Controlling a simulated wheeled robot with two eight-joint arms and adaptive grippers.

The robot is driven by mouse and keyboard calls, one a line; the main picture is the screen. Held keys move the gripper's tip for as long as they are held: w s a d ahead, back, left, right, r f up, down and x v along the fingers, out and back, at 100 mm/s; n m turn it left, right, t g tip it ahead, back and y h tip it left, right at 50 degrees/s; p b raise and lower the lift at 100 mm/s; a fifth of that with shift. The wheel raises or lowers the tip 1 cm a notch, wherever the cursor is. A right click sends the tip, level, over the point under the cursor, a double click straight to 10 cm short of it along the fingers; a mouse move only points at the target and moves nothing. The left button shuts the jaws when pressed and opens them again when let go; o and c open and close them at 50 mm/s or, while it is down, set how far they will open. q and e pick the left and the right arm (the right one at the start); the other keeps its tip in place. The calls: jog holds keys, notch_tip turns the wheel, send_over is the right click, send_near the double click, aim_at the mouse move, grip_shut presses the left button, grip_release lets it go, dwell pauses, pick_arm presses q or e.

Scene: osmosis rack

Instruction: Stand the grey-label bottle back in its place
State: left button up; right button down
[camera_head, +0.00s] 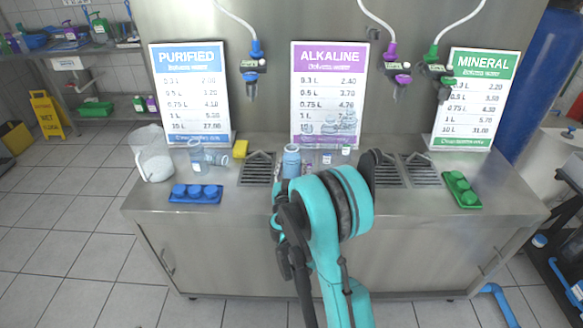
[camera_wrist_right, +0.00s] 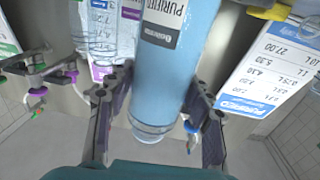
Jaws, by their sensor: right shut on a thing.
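In the right wrist view a large blue-tinted bottle (camera_wrist_right: 172,75) with a greyish "PURIFIED" label fills the middle. My right gripper (camera_wrist_right: 157,115) has a finger on either side of it and is shut on it. In the head view a blue bottle (camera_head: 291,158), apparently the same one, stands out just beyond my right arm, in front of the ALKALINE sign. My arm hides the gripper's fingers and the bottle's lower part there, so I cannot tell whether it touches the counter. My left gripper is in neither view.
The steel counter (camera_head: 225,220) carries a clear bottle (camera_head: 196,155), a yellow sponge (camera_head: 240,148), a white basket (camera_head: 152,158), a blue cap tray (camera_head: 195,200) and a green tray (camera_head: 460,190). Signs and filling taps stand behind. In the wrist view a purple-labelled clear bottle (camera_wrist_right: 128,35) is beside the held bottle.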

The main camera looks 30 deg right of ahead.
jog(key=c, duration=0.6)
grip_release()
jog(key=shift+c, duration=0.2)
jog(key=shift+r, duration=0.15)
jog(key=v, duration=0.4)
jog(key=shift+s+a, duration=0.1)
jog(key=shift+a, duration=0.15)
jog(key=n+g+y+b, duration=0.1)
jog(key=g+y+b, duration=0.1)
jog(key=g+b, duration=0.15)
send_near(290, 172)
jog(key=s+f+p, duration=0.1)
jog(key=s+f, duration=0.3)
jog(key=s, duration=0.1)
jog(key=s+a+f+n+g+y, duration=0.2)
jog(key=s+a+n+g+y, duration=0.2)
jog(key=s+a, duration=1)
jog(key=n+y, duration=0.2)
jog(key=y, duration=0.2)
jog(key=shift+f+y, duration=0.3)
